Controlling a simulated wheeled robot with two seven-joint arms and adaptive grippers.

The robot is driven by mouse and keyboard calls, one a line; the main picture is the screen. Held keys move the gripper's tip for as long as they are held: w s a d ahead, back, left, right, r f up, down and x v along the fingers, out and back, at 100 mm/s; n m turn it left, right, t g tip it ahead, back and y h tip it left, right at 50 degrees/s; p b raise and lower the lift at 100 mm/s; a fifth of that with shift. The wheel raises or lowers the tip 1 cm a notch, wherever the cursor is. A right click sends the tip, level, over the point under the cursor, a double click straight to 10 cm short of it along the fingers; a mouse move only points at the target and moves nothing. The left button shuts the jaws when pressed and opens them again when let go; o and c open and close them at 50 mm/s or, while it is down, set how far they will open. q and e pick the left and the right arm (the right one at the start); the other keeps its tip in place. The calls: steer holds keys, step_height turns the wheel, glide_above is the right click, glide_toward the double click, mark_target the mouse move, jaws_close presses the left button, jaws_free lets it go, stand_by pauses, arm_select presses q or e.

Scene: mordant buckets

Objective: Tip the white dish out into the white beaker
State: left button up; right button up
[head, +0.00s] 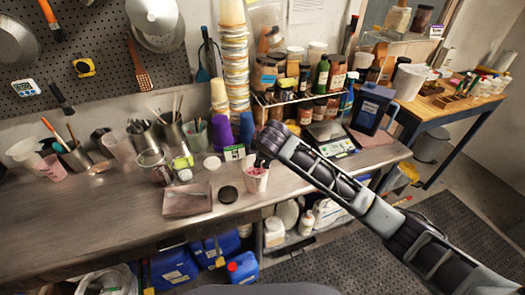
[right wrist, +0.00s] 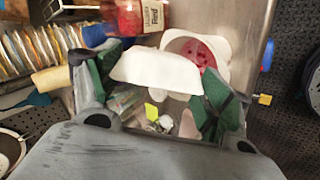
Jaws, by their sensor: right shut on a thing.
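My right gripper (head: 262,160) comes in from the right, over the front edge of the metal bench. In the right wrist view its two green-padded fingers (right wrist: 155,88) are shut on the white dish (right wrist: 155,69). I see a plain white outer face of the dish; its inside is hidden from me. The white beaker (head: 256,181) stands on the bench right below the gripper. In the right wrist view the beaker (right wrist: 222,50) is just beyond the dish, with red material inside it. The dish overlaps the beaker's rim in that view; I cannot tell whether they touch. My left gripper is not in view.
A rack of jars (head: 290,100) and a scale (head: 332,138) are behind and right. Bare bench lies front left.

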steer(key=shift+a+h, duration=0.4)
steer(key=shift+h, duration=0.2)
steer(key=shift+a+n, duration=0.1)
steer(key=shift+n, duration=0.2)
stand_by(0.4)
steer(key=shift+s+a+f+h, duration=0.1)
steer(key=shift+a+f+h, duration=0.05)
steer(key=shift+a+h, duration=0.3)
stand_by(0.7)
steer(key=shift+a+f+n+t+h, duration=0.1)
steer(key=shift+a+n+t+h, duration=0.25)
steer(key=shift+h, duration=0.3)
stand_by(0.6)
steer(key=shift+s+a+n+h, duration=0.1)
steer(key=shift+a+n+h, duration=0.25)
steer(key=shift+h, duration=0.15)
